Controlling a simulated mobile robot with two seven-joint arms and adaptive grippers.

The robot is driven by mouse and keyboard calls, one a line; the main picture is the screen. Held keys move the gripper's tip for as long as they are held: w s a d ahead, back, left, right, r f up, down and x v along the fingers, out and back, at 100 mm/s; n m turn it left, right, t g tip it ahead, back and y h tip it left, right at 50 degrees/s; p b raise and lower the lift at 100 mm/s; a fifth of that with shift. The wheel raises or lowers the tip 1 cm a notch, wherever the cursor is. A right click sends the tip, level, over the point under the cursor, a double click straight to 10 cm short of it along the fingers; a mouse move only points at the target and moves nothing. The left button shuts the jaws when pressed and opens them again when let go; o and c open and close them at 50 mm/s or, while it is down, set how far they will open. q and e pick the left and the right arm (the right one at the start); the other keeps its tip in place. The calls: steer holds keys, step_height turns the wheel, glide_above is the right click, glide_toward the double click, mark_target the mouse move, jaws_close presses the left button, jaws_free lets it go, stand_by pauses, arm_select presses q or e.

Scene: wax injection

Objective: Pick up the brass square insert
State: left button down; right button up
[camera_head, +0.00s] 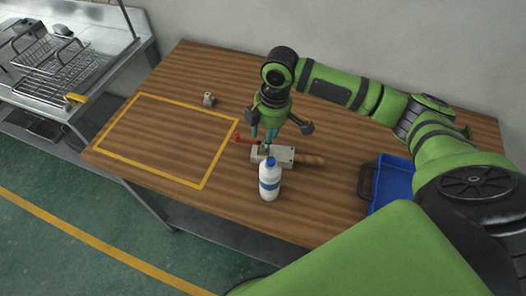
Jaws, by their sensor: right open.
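My right gripper (263,137) points down over a grey metal block (283,154) near the middle of the wooden table. Its teal fingertips are close to the block's top; I cannot tell whether they touch it. I cannot make out a brass square insert clearly; if it is at the block, the fingers and the bottle hide it or it is too small to see. A small pale grey metal piece (208,99) stands apart, farther back on the left. My left gripper is not in view.
A white bottle (270,181) with a blue cap stands just in front of the block. A wooden handle (310,160) lies at its right, a red-handled item (243,139) at its left. A blue bin (393,183) is at right. The yellow-taped area (150,176) is empty.

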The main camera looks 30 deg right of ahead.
step_height(320, 180, down, 2)
steer(key=shift+p, duration=0.6)
step_height(320, 180, down, 2)
steer(key=shift+w+a+f, duration=0.1)
steer(key=shift+w+f, duration=0.05)
steer(key=shift+f, duration=0.3)
steer(key=shift+w, duration=0.1)
steer(key=shift+c, duration=1.2)
jaws_close()
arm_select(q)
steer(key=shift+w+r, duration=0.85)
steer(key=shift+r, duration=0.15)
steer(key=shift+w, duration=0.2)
